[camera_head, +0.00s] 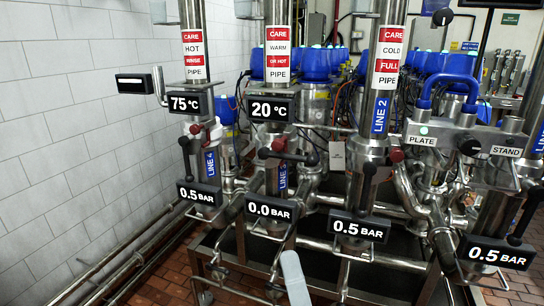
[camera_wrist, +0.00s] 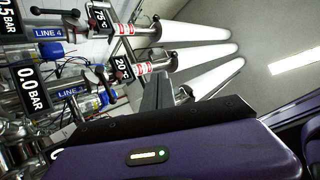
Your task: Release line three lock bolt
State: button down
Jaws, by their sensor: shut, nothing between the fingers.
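The line three column stands left of centre in the head view, with a blue LINE 3 label (camera_head: 283,180). Above the label are a red knob (camera_head: 279,145) and a dark lever handle reaching to both sides. I cannot tell for sure which of these is the lock bolt. The 0.0 BAR display (camera_head: 269,210) is below. In the wrist view the picture is turned sideways, and the LINE 3 label (camera_wrist: 72,92) is at left. My gripper (camera_wrist: 156,88) is shut and empty, with pipes behind it. It appears apart from the line three fittings.
LINE 4 (camera_head: 210,163) stands to the left with a red knob and dark lever; LINE 2 (camera_head: 379,115) stands to the right. Pressure displays and cross pipes project forward. A white tiled wall (camera_head: 60,120) bounds the left. Brick-coloured floor shows at lower left.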

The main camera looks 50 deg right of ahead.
aim_at(277, 147)
jog(key=w+d+r+m+g+h, duration=0.2)
jog(key=m+g+h, duration=0.1)
jog(key=m+g, duration=0.4)
jog(key=w+d+r+m+g+h+p, duration=0.15)
jog(key=m+g+h, duration=0.25)
jog(key=m, duration=0.5)
jog(key=w+d+r+m+g+h, duration=0.1)
jog(key=d+r+m+g+h, duration=0.15)
jog(key=m+g, duration=0.45)
jog(key=w+a+r+m+y, duration=0.1)
jog(key=w+a+m+y, duration=0.2)
jog(key=w+m+y, duration=0.2)
jog(key=w+m, duration=0.1)
jog(key=w, duration=0.1)
jog(key=shift+w+m+y+p, duration=0.3)
jog(key=shift+w+y+p, duration=0.05)
jog(key=shift+p, duration=0.05)
jog(key=shift+r, duration=0.1)
jog(key=p+x, duration=0.4)
jog(key=x, duration=0.8)
jog(key=shift+w+d+r, duration=0.1)
jog(key=shift+w+d, duration=0.1)
jog(key=shift+d, duration=0.1)
jog(key=shift+w+d, duration=0.25)
jog(key=shift+d, duration=0.25)
